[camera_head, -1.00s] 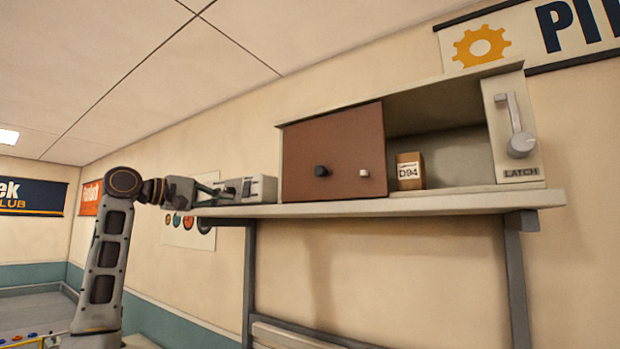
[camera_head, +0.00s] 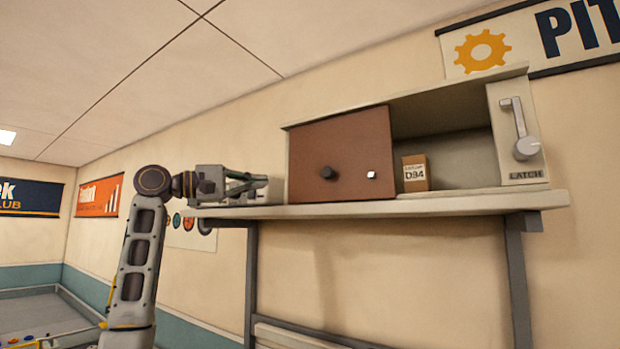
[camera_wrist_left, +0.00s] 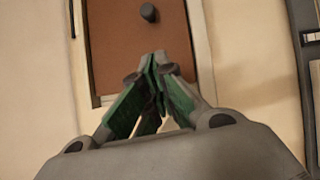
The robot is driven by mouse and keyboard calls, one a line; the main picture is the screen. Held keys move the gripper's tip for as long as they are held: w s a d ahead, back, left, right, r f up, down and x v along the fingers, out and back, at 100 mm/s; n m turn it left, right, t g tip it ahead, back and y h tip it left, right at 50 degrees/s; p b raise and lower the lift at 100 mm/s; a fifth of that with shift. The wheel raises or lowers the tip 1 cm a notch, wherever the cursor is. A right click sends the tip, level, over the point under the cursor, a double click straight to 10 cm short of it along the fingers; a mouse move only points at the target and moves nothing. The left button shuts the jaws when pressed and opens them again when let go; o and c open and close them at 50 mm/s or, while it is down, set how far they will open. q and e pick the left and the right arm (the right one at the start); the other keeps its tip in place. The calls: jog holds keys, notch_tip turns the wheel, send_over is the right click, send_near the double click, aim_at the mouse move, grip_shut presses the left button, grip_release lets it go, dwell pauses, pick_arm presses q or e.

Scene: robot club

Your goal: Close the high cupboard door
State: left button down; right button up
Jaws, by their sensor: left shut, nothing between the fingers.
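The high cupboard (camera_head: 508,130) stands on a wall shelf. Its brown door (camera_head: 345,155) covers the left part of the front, and the right part is open. The door has a black knob (camera_head: 327,173) and a small pale knob (camera_head: 371,175). In the left wrist view, a brown panel (camera_wrist_left: 115,45) with a dark knob (camera_wrist_left: 148,12) lies beyond the fingers. My left gripper (camera_head: 266,179) is shut and empty, just left of the door in the head view; its green-padded fingertips (camera_wrist_left: 157,60) meet in the wrist view. Contact with the door cannot be told. My right gripper is out of view.
A small box labelled D34 (camera_head: 415,173) stands inside the open part. A lever (camera_head: 520,130) marked LATCH is on the cupboard's right panel. The shelf (camera_head: 400,207) runs below, on dark posts. A grey box (camera_head: 255,196) on the shelf is partly hidden behind my left gripper.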

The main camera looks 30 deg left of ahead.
pick_arm(q)
jog(key=shift+r+n, duration=0.1)
jog(key=shift+n, duration=0.2)
jog(key=shift+w, duration=0.1)
jog(key=p, duration=0.4)
send_near(308, 176)
jog(key=w+d, duration=0.1)
jog(key=d, duration=0.1)
jog(key=w+d, duration=0.2)
jog(key=shift+w+d+f, duration=0.15)
jog(key=shift+w+f, duration=0.05)
jog(key=shift+w+d+r, duration=0.15)
jog(key=shift+w+d, duration=0.05)
jog(key=shift+d, duration=0.8)
jog(key=shift+d+r+p, duration=0.1)
jog(key=shift+d+p, duration=0.25)
jog(key=shift+d, duration=0.65)
jog(key=shift+d, duration=0.1)
